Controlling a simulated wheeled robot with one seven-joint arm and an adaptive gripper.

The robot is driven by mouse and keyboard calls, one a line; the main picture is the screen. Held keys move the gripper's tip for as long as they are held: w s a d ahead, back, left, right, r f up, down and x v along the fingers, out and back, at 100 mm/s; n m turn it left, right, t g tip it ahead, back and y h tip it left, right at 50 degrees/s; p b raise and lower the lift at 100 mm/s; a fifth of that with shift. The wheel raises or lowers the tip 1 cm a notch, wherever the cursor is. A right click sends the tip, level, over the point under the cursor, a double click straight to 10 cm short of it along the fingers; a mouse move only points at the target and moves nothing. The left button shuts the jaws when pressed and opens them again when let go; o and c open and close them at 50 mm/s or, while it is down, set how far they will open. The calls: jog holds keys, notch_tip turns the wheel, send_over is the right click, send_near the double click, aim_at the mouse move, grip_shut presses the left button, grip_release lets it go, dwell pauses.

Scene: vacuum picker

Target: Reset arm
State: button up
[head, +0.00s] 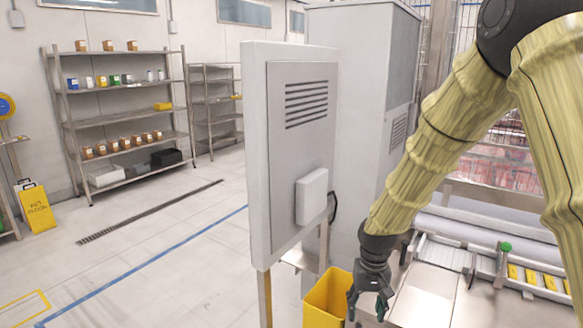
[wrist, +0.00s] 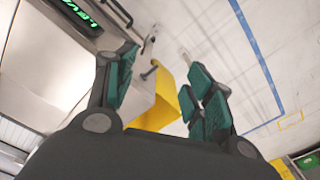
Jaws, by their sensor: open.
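My gripper (head: 368,305) hangs at the end of my yellow-sleeved arm, low in the head view, pointing down in front of the machine. It is beside the yellow bin (head: 328,298), just to its right in the picture. In the wrist view my gripper (wrist: 163,95) shows its two green-padded fingers spread apart, with nothing held between them. Part of the yellow bin (wrist: 165,100) shows beyond and between the fingers.
A grey cabinet panel (head: 290,190) stands left of my arm. A conveyor (head: 450,255) with rollers and a green knob (head: 505,247) lies to the right. Shelves (head: 120,125) with small boxes stand at the back left. The floor (head: 170,220) at left is mostly clear.

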jog(key=s+f+b, duration=0.2)
jog(key=s+f, duration=0.6)
jog(key=f, duration=0.6)
jog(key=s+f+b, duration=0.2)
jog(key=s+f, duration=0.5)
jog(key=f, duration=0.6)
jog(key=s+d+f+b, duration=0.2)
jog(key=s+f, duration=0.4)
jog(key=s, duration=0.4)
jog(key=s+d+f+b, duration=0.2)
jog(key=s+f, duration=0.5)
jog(key=s, duration=0.4)
jog(key=shift+s+f, duration=0.2)
jog(key=shift+f, duration=0.05)
jog(key=shift+a, duration=0.1)
